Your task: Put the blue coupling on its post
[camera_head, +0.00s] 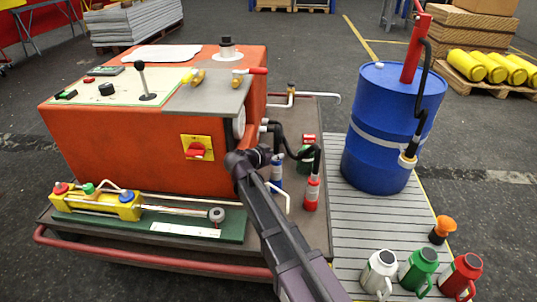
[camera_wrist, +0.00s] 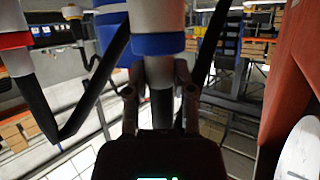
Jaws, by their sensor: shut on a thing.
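My gripper (camera_head: 262,156) is beside the right side of the orange machine in the head view. In the wrist view my gripper (camera_wrist: 160,92) is shut on the blue coupling (camera_wrist: 158,44), which has a blue band around a pale body and a dark lower part between the fingers. The blue coupling also shows in the head view (camera_head: 277,167), just right of my gripper. I cannot pick out the blue coupling's post.
The orange machine (camera_head: 120,145) stands close on the left. A green fitting (camera_head: 304,155) and black hoses are close on the right. A blue drum (camera_head: 390,120) stands farther right on a slatted grey deck. White, green and red jugs (camera_head: 418,268) stand at the front right.

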